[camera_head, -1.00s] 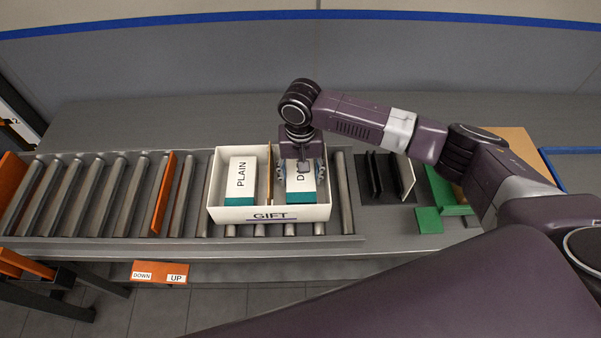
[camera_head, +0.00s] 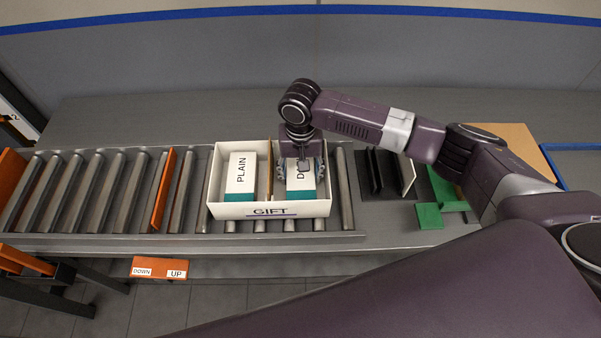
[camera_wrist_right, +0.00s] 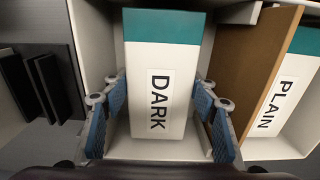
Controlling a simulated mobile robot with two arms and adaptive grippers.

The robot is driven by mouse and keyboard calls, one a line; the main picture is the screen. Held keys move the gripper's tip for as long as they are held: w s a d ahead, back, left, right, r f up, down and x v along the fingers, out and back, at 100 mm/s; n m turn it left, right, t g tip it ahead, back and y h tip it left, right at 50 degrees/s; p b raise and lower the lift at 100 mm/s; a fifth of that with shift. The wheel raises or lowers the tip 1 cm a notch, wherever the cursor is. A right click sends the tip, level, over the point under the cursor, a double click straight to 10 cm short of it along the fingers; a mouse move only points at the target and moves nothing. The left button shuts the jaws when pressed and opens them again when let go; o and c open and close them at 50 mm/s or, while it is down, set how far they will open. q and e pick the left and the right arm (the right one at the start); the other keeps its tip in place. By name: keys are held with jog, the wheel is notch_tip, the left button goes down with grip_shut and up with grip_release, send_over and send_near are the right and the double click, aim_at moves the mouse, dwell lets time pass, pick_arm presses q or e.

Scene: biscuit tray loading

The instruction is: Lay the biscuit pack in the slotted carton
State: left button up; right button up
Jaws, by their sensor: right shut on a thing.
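The slotted carton (camera_head: 222,212) is white, marked GIFT, with a brown divider (camera_wrist_right: 256,75) between two compartments. A white and teal biscuit pack marked DARK (camera_head: 301,176) is in the right compartment in the head view. It also shows in the wrist view (camera_wrist_right: 163,65). My right gripper (camera_head: 301,168) is shut on its two long sides, its blue finger pads (camera_wrist_right: 160,120) low between the walls. Whether the pack touches the floor is hidden. A pack marked PLAIN (camera_head: 241,172) lies in the left compartment. My left gripper is not in view.
The carton stands on a roller conveyor (camera_head: 101,195) with an orange plate (camera_head: 161,190) across it to the left. Right of the conveyor are a rack with black upright plates (camera_head: 377,172) and green pieces (camera_head: 429,216). My right arm spans above these.

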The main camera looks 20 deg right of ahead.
jog(key=shift+f, duration=0.35)
jog(key=o, duration=1.4)
jog(key=shift+c, duration=0.6)
notch_tip(320, 180, up, 4)
jog(key=p, duration=0.4)
jog(key=shift+f, duration=0.25)
jog(key=shift+r+p, duration=0.75)
jog(key=shift+r, duration=3.55)
